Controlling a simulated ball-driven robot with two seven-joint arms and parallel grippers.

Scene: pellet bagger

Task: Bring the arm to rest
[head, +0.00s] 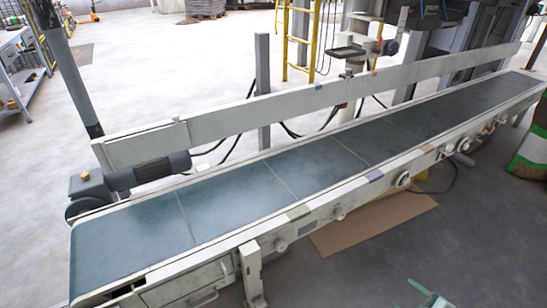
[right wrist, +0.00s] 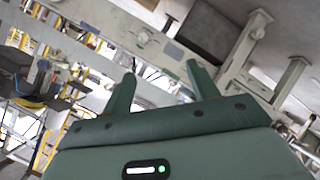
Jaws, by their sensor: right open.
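My right gripper (head: 428,296) shows in part at the bottom right edge of the head view, as pale green pieces in front of the conveyor and apart from it. In the right wrist view the green gripper (right wrist: 161,70) has its two fingers spread, with nothing between them. The rest of the right arm is out of the head view. My left gripper does not show in either view.
A long conveyor with an empty blue-grey belt (head: 240,192) runs from lower left to upper right. A pale guard rail (head: 240,117) stands along its far side. Brown cardboard (head: 370,222) lies on the floor. A green-and-white sack (head: 535,150) stands at the right edge.

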